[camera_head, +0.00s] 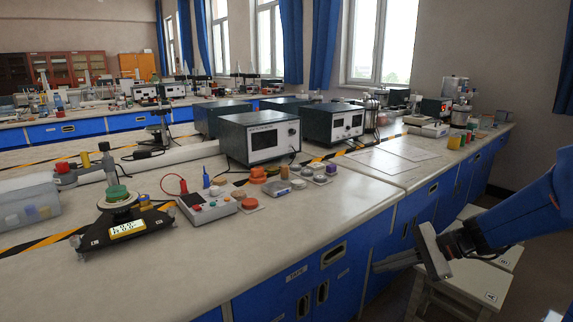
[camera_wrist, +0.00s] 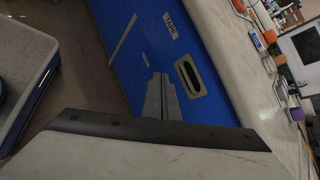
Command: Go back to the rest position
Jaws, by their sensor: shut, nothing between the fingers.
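My gripper (camera_head: 395,262) is at the right in the head view, in front of the blue cabinet fronts and below the level of the bench top. Its fingers point left. In the wrist view my gripper (camera_wrist: 161,90) shows its two fingers together with nothing between them. They are in front of a blue cabinet door with a recessed handle (camera_wrist: 190,76) and a TAPE label (camera_wrist: 171,25). The gripper holds no object.
The long bench (camera_head: 300,222) has blue cabinets. On it are a black balance (camera_head: 125,228), a grey control box (camera_head: 208,205), and meter boxes (camera_head: 260,137). A pale stool (camera_head: 460,285) stands below my arm at the right. The bench's front strip is clear.

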